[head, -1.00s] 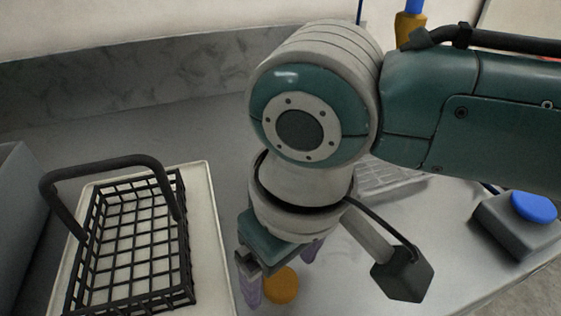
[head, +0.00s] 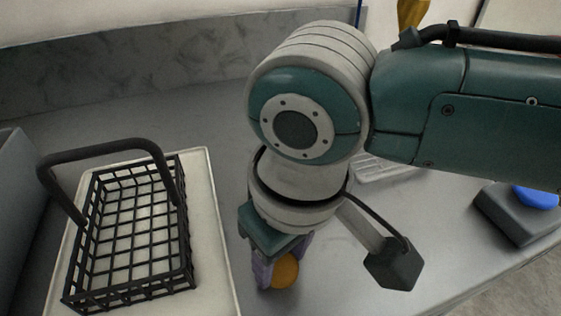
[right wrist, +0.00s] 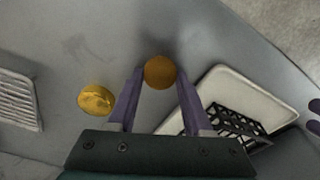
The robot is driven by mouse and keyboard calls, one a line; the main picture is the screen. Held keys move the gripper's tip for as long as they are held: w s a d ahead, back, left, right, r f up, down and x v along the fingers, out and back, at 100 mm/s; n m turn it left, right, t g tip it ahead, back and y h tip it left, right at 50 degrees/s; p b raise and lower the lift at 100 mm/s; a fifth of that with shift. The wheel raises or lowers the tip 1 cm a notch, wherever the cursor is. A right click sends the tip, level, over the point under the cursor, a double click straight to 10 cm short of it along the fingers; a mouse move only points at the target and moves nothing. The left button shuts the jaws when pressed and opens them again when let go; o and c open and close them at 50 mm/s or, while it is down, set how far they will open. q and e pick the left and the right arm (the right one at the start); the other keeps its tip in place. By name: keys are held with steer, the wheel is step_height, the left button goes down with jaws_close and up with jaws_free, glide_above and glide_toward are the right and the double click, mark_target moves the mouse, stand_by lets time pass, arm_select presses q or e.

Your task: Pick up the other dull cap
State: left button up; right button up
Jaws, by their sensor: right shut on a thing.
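A dull orange-brown cap (head: 284,270) shows between the purple fingers of my right gripper (head: 281,268) in the head view. In the right wrist view the same round cap (right wrist: 160,72) sits between the fingertips, and my right gripper (right wrist: 159,79) is shut on it. The wrist and finger partly hide it in the head view. A shinier gold cap (right wrist: 95,99) lies apart on the counter, left of the fingers in the right wrist view. Two small dark purple tips at that view's right edge look like my left gripper (right wrist: 315,116); its state is unclear.
A black wire basket (head: 130,245) with a raised handle stands on a pale tray (head: 215,250) at left and looks empty. A grey box with a blue button (head: 535,197) is at right. A pale slatted thing (right wrist: 18,97) lies beyond the gold cap. Grey counter between is clear.

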jaws_close()
